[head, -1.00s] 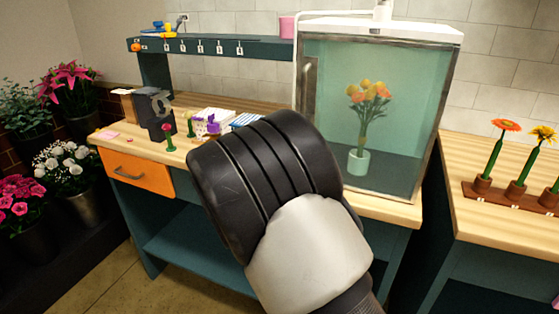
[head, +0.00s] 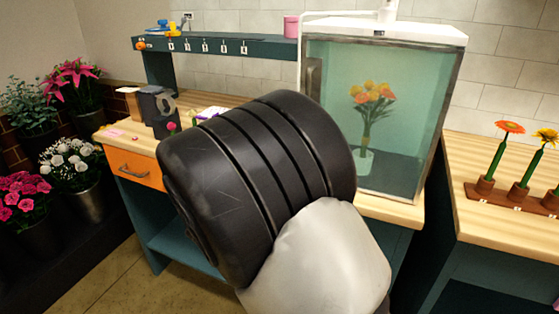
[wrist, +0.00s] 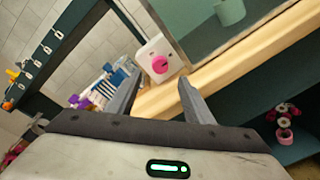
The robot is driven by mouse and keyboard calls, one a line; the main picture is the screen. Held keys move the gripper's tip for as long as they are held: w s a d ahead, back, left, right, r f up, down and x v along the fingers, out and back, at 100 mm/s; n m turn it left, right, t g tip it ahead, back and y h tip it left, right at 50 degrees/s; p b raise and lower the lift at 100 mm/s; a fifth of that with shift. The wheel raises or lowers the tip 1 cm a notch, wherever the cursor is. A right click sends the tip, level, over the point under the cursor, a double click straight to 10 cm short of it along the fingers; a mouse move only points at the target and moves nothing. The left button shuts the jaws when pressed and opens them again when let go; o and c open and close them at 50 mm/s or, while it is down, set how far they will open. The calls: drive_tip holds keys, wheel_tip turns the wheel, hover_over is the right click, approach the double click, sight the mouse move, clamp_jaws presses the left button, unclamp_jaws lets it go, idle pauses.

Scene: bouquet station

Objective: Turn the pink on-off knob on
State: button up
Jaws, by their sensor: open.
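The pink on-off knob (wrist: 160,65) sits on the face of a small white box (wrist: 153,47) on the wooden worktop in the wrist view. Its on or off setting is too small to tell. My gripper (wrist: 155,90) is open and empty, its two fingers apart and pointing toward the worktop, with the knob ahead between and beyond the fingertips. They appear apart from it. In the head view my arm hides the knob, the white box and the gripper.
A glass case (head: 430,100) with a vase of orange flowers stands beside the white box. Striped blue-white items (wrist: 118,70) and purple pieces (wrist: 82,101) lie to the left. An orange drawer (head: 132,168) is in the bench front. A flower rack (head: 510,197) stands at right.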

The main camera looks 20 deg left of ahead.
drive_tip(key=s, duration=0.9)
drive_tip(key=shift+a+r+p, duration=0.35)
drive_tip(key=shift+r+p, duration=0.1)
drive_tip(key=d+r+m+g+h, duration=0.15)
drive_tip(key=d+m, duration=0.25)
drive_tip(key=d, duration=0.5)
drive_tip(key=w+d+r+m+g+h, duration=0.1)
drive_tip(key=d+m+g+h, duration=0.2)
drive_tip(key=d, duration=0.5)
drive_tip(key=d+r+m+g+h, duration=0.1)
drive_tip(key=d+m+g+h, duration=0.2)
drive_tip(key=d, duration=0.6)
drive_tip(key=s+d+m+g+y, duration=0.55)
drive_tip(key=s+d+m, duration=0.45)
drive_tip(key=s+d, duration=0.25)
drive_tip(key=s+r+m+t+y, duration=0.2)
drive_tip(key=s+r+m+y, duration=0.1)
drive_tip(key=s+m, duration=0.3)
wheel_tip(320, 180, up, 22)
drive_tip(key=p, duration=2.1)
drive_tip(key=shift+r+p, duration=0.15)
drive_tip(key=shift+p, duration=0.25)
